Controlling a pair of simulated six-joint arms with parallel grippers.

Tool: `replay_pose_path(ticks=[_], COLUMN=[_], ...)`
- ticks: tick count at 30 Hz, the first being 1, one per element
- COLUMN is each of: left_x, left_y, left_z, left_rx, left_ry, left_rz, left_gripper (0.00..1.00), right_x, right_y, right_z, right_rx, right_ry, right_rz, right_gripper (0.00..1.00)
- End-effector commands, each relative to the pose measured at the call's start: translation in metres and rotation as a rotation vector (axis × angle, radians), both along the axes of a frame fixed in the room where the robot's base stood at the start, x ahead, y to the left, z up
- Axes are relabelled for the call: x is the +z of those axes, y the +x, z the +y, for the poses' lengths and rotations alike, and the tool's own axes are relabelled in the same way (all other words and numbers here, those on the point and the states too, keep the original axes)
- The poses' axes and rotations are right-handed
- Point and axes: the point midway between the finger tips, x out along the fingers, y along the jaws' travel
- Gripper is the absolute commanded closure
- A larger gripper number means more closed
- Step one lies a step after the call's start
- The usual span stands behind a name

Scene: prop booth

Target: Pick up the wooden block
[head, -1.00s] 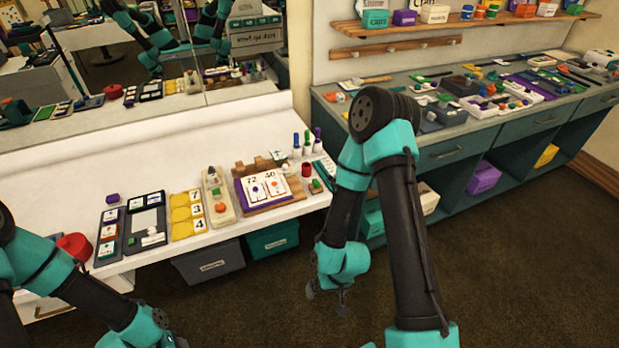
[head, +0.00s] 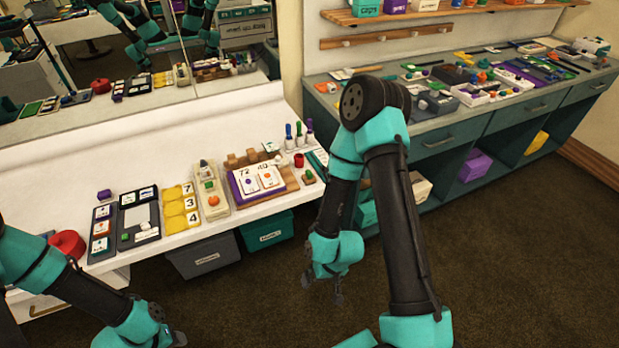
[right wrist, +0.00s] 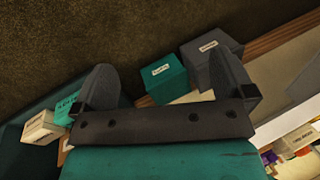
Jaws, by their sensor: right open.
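Small brown wooden blocks (head: 232,161) stand in a row on the white counter, behind a purple-edged card board marked 72 and 40 (head: 258,180). They look alike, and I cannot tell which one is the task's block. My right gripper (head: 324,288) hangs open and empty in front of the counter, over the floor and well away from the blocks. Its two dark fingers are spread apart in the right wrist view (right wrist: 165,82), with nothing between them. My left gripper (head: 178,338) is at the bottom edge, mostly cut off, so its jaws cannot be judged.
A yellow number strip (head: 181,207), a beige tray (head: 213,205) and dark card trays (head: 138,220) line the counter. Markers (head: 298,134) and a red cup (head: 299,160) stand right of the blocks. Grey (head: 205,256) and teal (head: 266,232) bins sit below. A mirror backs the counter.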

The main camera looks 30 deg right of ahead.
Motion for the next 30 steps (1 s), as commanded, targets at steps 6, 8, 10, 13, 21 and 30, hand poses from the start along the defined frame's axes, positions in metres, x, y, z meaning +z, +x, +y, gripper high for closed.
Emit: replay_pose_path(ticks=[6, 8, 10, 13, 21, 30], left_x=[0.0, 0.0, 0.0, 0.0, 0.0, 0.0], left_y=[0.0, 0.0, 0.0, 0.0, 0.0, 0.0], left_z=[0.0, 0.0, 0.0, 0.0, 0.0, 0.0], left_rx=[0.0, 0.0, 0.0, 0.0, 0.0, 0.0], left_ry=[0.0, 0.0, 0.0, 0.0, 0.0, 0.0], left_rz=[0.0, 0.0, 0.0, 0.0, 0.0, 0.0], left_gripper=[0.57, 0.57, 0.57, 0.57, 0.57, 0.57], right_x=[0.0, 0.0, 0.0, 0.0, 0.002, 0.03], right_y=[0.0, 0.0, 0.0, 0.0, 0.012, 0.09], right_z=[0.0, 0.0, 0.0, 0.0, -0.002, -0.01], right_rx=[0.0, 0.0, 0.0, 0.0, -0.046, -0.378], right_ry=[0.0, 0.0, 0.0, 0.0, -0.001, 0.037], right_rz=[0.0, 0.0, 0.0, 0.0, 0.023, 0.204], right_gripper=[0.11, 0.17, 0.23, 0.23, 0.23, 0.23])
